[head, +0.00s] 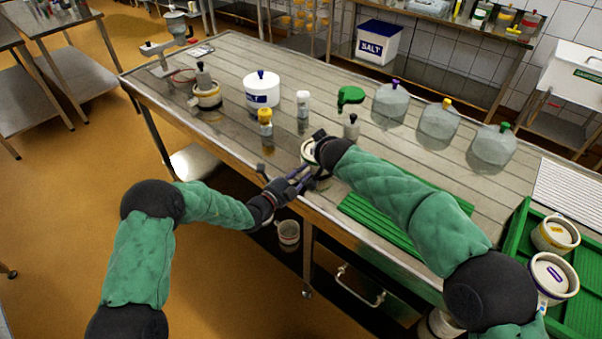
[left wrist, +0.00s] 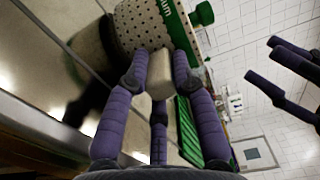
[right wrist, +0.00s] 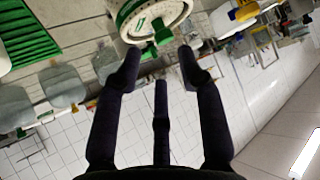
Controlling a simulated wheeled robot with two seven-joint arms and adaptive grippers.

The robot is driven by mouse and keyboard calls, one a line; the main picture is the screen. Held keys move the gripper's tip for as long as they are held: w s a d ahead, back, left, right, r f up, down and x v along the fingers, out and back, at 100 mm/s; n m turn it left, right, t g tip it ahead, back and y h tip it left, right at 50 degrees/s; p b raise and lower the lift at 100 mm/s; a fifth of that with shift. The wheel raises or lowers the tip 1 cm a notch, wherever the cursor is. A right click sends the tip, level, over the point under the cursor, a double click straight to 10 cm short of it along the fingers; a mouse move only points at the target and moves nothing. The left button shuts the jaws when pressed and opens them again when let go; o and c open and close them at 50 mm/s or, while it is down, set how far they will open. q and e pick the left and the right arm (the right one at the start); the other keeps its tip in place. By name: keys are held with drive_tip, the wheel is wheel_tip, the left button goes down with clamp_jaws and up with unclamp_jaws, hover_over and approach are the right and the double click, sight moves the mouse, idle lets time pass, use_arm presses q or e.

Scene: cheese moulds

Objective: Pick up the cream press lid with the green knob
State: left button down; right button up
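A cream mould (left wrist: 150,25) with drain holes and a green band fills the top of the left wrist view. A green knob (left wrist: 203,14) stands out from its lid end. In the right wrist view the cream press lid (right wrist: 138,14) and its green knob (right wrist: 162,33) are ahead of my right gripper (right wrist: 158,62), which is open and empty. In the head view the mould (head: 309,150) is at the table's front edge, partly hidden by my right arm. My left gripper (head: 300,182) is shut on the mould's cream side handle (left wrist: 160,75). My right gripper also shows in the left wrist view (left wrist: 276,56), apart from the knob.
A green ribbed mat (head: 365,215) lies under my right arm. A green tray (head: 515,235) holds moulds at right. Jugs (head: 437,122), a white pot (head: 261,92), a yellow-capped bottle (head: 265,125) and a green item (head: 350,95) stand beyond on the table (head: 225,150).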

drive_tip(key=o, duration=0.3)
wheel_tip(320, 180, up, 6)
drive_tip(key=g, duration=0.6)
hover_over(314, 161)
drive_tip(key=w+d, duration=0.1)
drive_tip(key=shift+h, duration=0.4)
drive_tip(key=x, duration=0.5)
drive_tip(key=shift+w+d+f, duration=0.25)
drive_tip(key=shift+x, duration=2.65)
drive_tip(key=shift+s+d, duration=0.1)
drive_tip(key=shift+d, duration=0.2)
clamp_jaws()
